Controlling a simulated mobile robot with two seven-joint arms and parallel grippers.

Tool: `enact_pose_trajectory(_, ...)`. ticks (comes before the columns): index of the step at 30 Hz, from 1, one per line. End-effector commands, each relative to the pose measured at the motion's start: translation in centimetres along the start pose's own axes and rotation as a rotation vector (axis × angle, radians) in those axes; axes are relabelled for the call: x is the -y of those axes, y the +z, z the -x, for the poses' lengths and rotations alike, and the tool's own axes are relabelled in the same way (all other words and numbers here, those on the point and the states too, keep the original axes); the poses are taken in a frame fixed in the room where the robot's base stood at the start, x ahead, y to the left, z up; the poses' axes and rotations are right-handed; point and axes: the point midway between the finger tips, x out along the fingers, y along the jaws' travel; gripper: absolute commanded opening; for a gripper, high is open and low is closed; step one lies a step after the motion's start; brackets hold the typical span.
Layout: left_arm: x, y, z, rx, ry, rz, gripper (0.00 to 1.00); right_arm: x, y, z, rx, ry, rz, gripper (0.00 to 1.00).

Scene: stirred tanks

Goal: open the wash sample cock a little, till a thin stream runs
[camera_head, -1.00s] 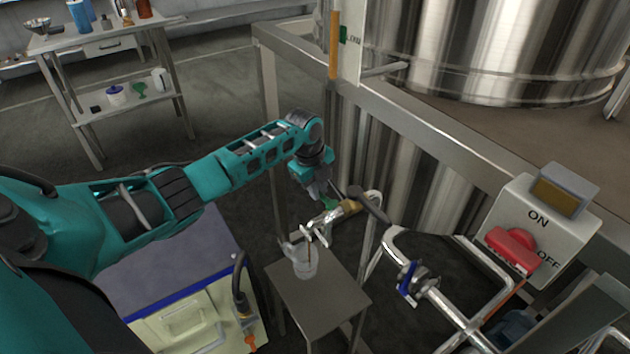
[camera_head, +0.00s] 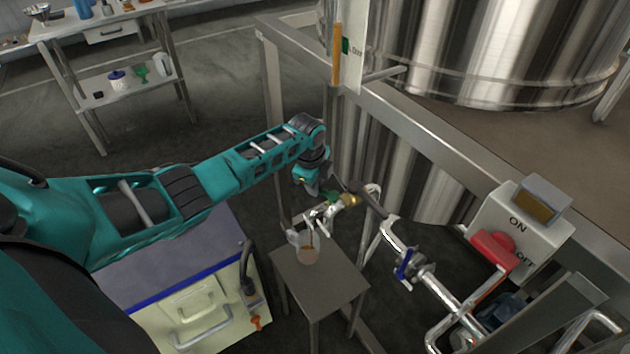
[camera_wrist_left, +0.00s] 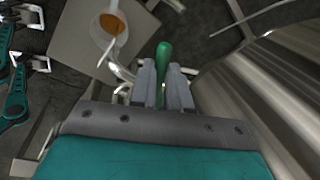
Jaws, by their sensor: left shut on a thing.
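The wash sample cock is on the pipe by the tank frame, with a brass part (camera_head: 350,199) and a green lever (camera_head: 333,196). My left gripper (camera_head: 323,194) is at this lever. In the left wrist view the green lever (camera_wrist_left: 162,60) stands between the two grey fingers, which are shut on it. A clear jug (camera_head: 308,257) stands on a small grey table (camera_head: 317,288) below the spout (camera_head: 315,215). A thin brownish stream runs from the spout into the jug. Orange-brown liquid (camera_wrist_left: 117,24) shows inside the jug. My right gripper is not in view.
A blue-handled valve (camera_head: 404,264) sits on the pipework to the right. A shelf table (camera_head: 130,75) stands back left.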

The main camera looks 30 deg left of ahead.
Motion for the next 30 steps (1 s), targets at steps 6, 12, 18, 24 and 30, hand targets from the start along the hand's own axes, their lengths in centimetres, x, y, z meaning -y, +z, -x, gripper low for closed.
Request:
enact_pose_trajectory(6,0.0,0.1,0.0,0.001,0.001,-0.001,0.0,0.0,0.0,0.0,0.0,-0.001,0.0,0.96)
enact_pose_trajectory(12,0.0,0.0,0.0,0.0,0.0,-0.002,0.35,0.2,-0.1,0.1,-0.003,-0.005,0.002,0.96)
enact_pose_trajectory(18,0.0,0.0,0.0,0.0,0.0,-0.002,0.42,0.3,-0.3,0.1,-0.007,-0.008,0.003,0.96)
enact_pose_trajectory(24,0.1,0.0,0.6,0.0,-0.001,-0.002,0.42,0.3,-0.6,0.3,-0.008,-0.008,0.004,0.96)
enact_pose_trajectory(30,0.1,0.1,3.6,0.0,-0.002,-0.004,0.42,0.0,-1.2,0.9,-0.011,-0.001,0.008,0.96)
